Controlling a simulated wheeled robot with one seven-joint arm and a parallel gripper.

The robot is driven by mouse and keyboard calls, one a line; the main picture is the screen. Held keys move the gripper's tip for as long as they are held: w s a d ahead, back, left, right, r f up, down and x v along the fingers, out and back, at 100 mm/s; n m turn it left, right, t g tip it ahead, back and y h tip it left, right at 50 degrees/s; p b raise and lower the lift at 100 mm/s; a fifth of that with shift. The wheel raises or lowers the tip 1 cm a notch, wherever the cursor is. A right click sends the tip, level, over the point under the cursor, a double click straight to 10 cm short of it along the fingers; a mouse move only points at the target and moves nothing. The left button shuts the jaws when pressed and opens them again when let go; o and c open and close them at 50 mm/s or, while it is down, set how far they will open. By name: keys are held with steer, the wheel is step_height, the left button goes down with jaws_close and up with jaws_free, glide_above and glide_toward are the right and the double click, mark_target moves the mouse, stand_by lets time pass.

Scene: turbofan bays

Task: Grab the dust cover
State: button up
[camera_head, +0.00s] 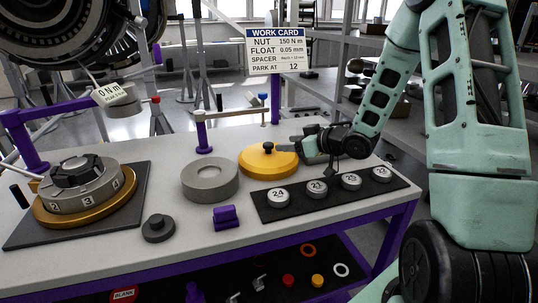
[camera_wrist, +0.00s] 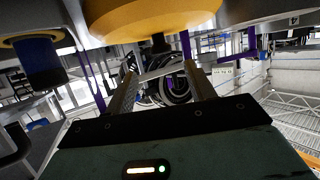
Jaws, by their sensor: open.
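The dust cover (camera_head: 262,165) is a yellow disc with a black knob on top. It lies flat on the grey bench top, right of the middle. My gripper (camera_head: 284,148) comes in from the right, level, with its fingertips just right of the knob. In the wrist view the yellow cover (camera_wrist: 150,14) fills the top edge, and its dark knob shows a little beyond the fingertips. My gripper (camera_wrist: 160,70) is open there, with nothing between its fingers. I cannot tell whether a finger touches the cover.
A grey ring (camera_head: 210,179) stands left of the cover. A black strip (camera_head: 330,192) with several numbered round pieces lies in front. A purple-based post (camera_head: 204,135) with a crossbar and the work card (camera_head: 274,50) stand behind. A geared assembly (camera_head: 80,187) sits at left.

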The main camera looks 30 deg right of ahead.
mark_target(270, 144)
steer(key=p+x, duration=0.1)
steer(key=x, duration=0.7)
steer(key=shift+w+a+f, duration=0.15)
steer(key=shift+w+f, duration=0.05)
steer(key=shift+w, duration=0.1)
steer(key=shift+c, duration=0.2)
steer(key=c, duration=1.1)
